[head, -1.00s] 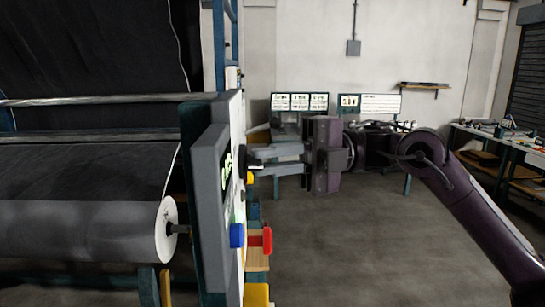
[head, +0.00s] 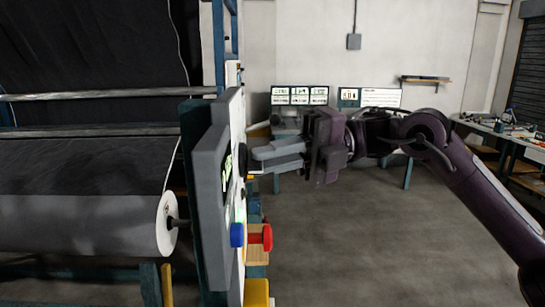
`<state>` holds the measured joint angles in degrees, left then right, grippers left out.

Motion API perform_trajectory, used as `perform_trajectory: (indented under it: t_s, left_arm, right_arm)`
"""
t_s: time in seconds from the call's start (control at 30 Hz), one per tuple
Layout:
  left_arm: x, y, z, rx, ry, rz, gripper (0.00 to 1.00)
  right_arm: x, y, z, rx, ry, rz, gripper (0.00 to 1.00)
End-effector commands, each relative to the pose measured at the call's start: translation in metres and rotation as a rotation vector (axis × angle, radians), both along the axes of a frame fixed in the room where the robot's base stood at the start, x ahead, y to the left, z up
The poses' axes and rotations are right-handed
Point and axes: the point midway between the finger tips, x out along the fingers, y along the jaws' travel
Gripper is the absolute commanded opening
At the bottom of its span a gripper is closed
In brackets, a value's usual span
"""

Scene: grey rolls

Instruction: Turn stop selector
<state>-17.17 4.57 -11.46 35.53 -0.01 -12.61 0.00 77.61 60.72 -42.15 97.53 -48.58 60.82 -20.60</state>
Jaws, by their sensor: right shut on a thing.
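The control panel (head: 210,190) stands edge-on at the left of centre, with a lit green display. The stop selector (head: 243,160) shows as a small black knob on the panel's right-hand face, partly hidden by the fingers. My right gripper (head: 253,161) comes in from the right, its grey fingers tilted and close together, shut on the selector. The selector's exact angle cannot be read from this side. My left gripper is not in view.
A large grey fabric roll (head: 90,225) lies on the machine at left. Open floor (head: 370,240) lies to the right, with a workbench (head: 510,135) at far right.

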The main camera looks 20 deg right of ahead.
Motion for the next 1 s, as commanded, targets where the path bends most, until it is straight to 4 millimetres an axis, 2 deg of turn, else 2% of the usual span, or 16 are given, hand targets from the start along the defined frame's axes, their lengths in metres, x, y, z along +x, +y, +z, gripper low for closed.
perform_trajectory:
  t_s: [0.03,0.07,0.2,0.57,0.87,1.0]
  left_arm:
    - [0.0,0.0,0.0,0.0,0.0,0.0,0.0]
    - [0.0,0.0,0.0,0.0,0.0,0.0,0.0]
    - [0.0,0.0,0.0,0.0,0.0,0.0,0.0]
    - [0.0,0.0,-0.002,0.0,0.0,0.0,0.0]
    - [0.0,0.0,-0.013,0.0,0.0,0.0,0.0]
    - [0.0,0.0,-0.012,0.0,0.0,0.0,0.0]
  right_arm:
    - [0.0,0.0,-0.001,-0.001,0.0,0.0,0.0]
    - [0.0,0.0,-0.001,-0.001,0.0,0.0,0.13]
    - [0.0,0.0,-0.001,-0.001,0.001,0.0,0.32]
    - [0.001,-0.005,-0.001,-0.001,0.001,-0.001,0.33]
    - [0.006,-0.054,0.004,0.001,-0.001,-0.005,0.33]
    - [0.008,-0.069,0.005,-0.002,-0.001,-0.002,0.33]
